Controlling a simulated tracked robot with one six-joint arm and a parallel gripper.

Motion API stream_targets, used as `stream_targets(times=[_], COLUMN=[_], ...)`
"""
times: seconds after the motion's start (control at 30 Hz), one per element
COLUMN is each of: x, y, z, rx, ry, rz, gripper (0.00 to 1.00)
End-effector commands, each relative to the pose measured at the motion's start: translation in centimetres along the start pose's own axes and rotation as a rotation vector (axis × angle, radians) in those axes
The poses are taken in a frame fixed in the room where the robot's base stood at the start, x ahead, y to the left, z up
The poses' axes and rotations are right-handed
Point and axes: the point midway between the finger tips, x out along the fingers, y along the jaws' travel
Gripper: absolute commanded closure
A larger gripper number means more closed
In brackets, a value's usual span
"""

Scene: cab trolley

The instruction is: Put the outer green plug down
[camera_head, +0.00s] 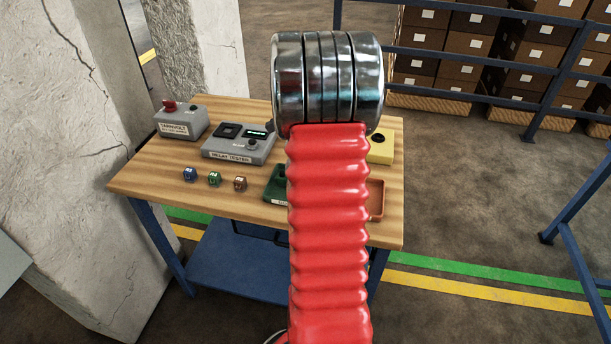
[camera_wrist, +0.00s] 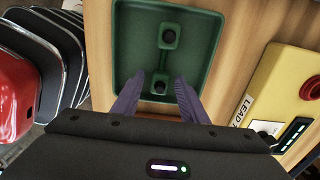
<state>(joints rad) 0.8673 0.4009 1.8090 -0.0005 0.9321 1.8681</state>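A green tray (camera_wrist: 193,20) lies on the wooden table under my gripper in the wrist view. I cannot tell the fingers' height over the tray floor. In the head view the tray (camera_head: 274,188) is mostly hidden behind my red arm, and my gripper is hidden.
A yellow box (camera_wrist: 278,78) with a red button stands right of the tray. A grey relay tester (camera_head: 238,147), a grey box (camera_head: 180,122), and small blue (camera_head: 190,174), green (camera_head: 214,179) and brown (camera_head: 240,184) blocks are on the table. An orange tray (camera_head: 376,199) is at the right.

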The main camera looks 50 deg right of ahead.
Motion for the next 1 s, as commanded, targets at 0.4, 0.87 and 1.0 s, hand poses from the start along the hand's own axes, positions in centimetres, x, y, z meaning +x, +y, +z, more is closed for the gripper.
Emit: stream_targets(times=[0.4, 0.87, 1.0], x=[-0.9, -8.1, -10.3], y=[-0.1, -0.1, -0.1], z=[0.0, 0.0, 0.0], rx=[0.0, 0.001, 0.0], ry=[-0.001, -0.001, -0.001], rz=[-0.002, -0.004, -0.004], gripper=[0.6, 0.6, 0.6])
